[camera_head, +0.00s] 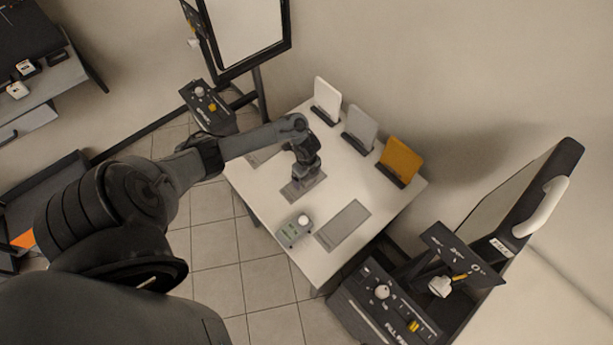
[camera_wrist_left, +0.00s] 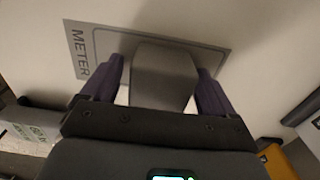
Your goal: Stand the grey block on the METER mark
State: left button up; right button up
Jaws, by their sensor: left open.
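The grey block (camera_wrist_left: 163,75) is between the two purple fingers of my left gripper (camera_wrist_left: 161,68) in the left wrist view. The fingers are spread, with a narrow gap on each side of the block. The block appears upright over the METER mark (camera_wrist_left: 80,52), a grey printed rectangle; its base is partly hidden, so full contact is hard to judge. In the head view my left gripper (camera_head: 303,178) points down over the same mark (camera_head: 291,194), and the block is not clearly distinguishable there. My right gripper is not in view.
On the white table (camera_head: 262,192) are another grey mark (camera_head: 343,225) and a small device with a knob (camera_head: 292,232). White (camera_head: 327,97), grey (camera_head: 360,126) and orange (camera_head: 400,158) panels stand along the back edge. Control boxes and lamp panels surround the table.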

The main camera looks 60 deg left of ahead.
pick_arm(q)
jog(key=shift+r+p, duration=0.3)
jog(key=shift+r, duration=0.15)
notch_tip(320, 180, up, 11)
jog(key=p, duration=0.3)
jog(key=shift+f, duration=0.2)
jog(key=shift+d+r, duration=0.15)
jog(key=shift+r, duration=0.1)
jog(key=d+f+n+t, duration=0.15)
jog(key=d+t, duration=0.25)
jog(key=d, duration=1.5)
jog(key=s+d+r+n, duration=0.3)
jog(key=s+r+n, duration=0.3)
jog(key=s+d+r+n, duration=0.2)
jog(key=s+r+n, duration=0.4)
jog(key=r, duration=0.1)
jog(key=shift+s+d+r, duration=0.2)
jog(key=shift+s+d, duration=0.05)
jog(key=shift+d, duration=0.15)
